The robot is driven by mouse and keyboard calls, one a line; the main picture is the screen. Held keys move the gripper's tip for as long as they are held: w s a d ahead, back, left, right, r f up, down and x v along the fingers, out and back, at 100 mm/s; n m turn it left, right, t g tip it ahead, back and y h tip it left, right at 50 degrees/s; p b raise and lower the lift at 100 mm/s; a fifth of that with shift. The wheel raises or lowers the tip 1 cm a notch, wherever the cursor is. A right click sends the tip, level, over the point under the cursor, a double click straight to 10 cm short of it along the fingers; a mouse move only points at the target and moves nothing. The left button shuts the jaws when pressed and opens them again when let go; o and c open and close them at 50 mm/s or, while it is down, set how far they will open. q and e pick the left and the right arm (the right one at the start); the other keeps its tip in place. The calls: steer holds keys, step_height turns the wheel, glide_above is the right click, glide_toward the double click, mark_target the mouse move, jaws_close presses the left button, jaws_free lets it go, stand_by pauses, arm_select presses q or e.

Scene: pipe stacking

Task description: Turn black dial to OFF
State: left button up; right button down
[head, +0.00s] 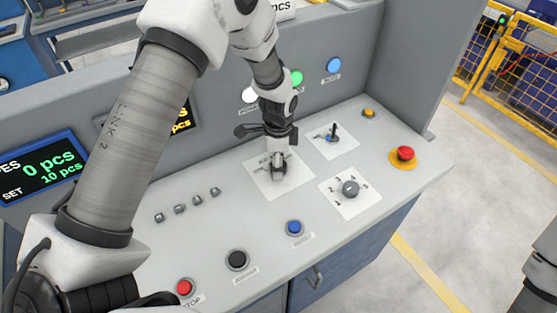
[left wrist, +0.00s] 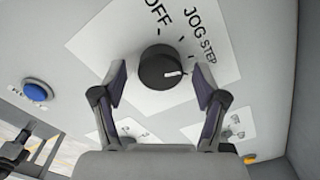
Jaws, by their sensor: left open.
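The black dial (left wrist: 160,68) sits on a white plate marked OFF, JOG and STEP (left wrist: 218,30) in the left wrist view. Its white pointer mark points right, toward the STEP side and away from OFF. My left gripper (left wrist: 158,78) is open, with one finger on each side of the dial and visible gaps between fingers and dial. In the head view my left gripper (head: 279,168) is over the dial's white plate (head: 262,180) and hides most of the dial. My right gripper is not in view; only a dark piece of my right arm shows at the lower right.
A grey selector knob (head: 350,188), a small lever switch (head: 333,132) and a red emergency button (head: 404,153) stand right of the gripper. A blue button (head: 294,228) and a black button (head: 237,260) are nearer the front edge. Small toggle switches (head: 198,203) are to the left.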

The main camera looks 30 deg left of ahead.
arm_select(q)
steer(key=shift+f, duration=0.3)
steer(key=c, duration=1.1)
steer(key=shift+c, duration=0.2)
steer(key=shift+n, duration=0.3)
steer(key=n, duration=0.2)
steer(key=shift+r+n+p, duration=0.1)
steer(key=shift+n+p, duration=0.2)
steer(key=shift+p, duration=0.05)
steer(key=n, duration=0.4)
steer(key=shift+p, duration=0.35)
steer(key=n, duration=0.4)
steer(key=shift+n, duration=0.4)
steer(key=shift+n+p, duration=0.4)
steer(key=shift+n, duration=1.5)
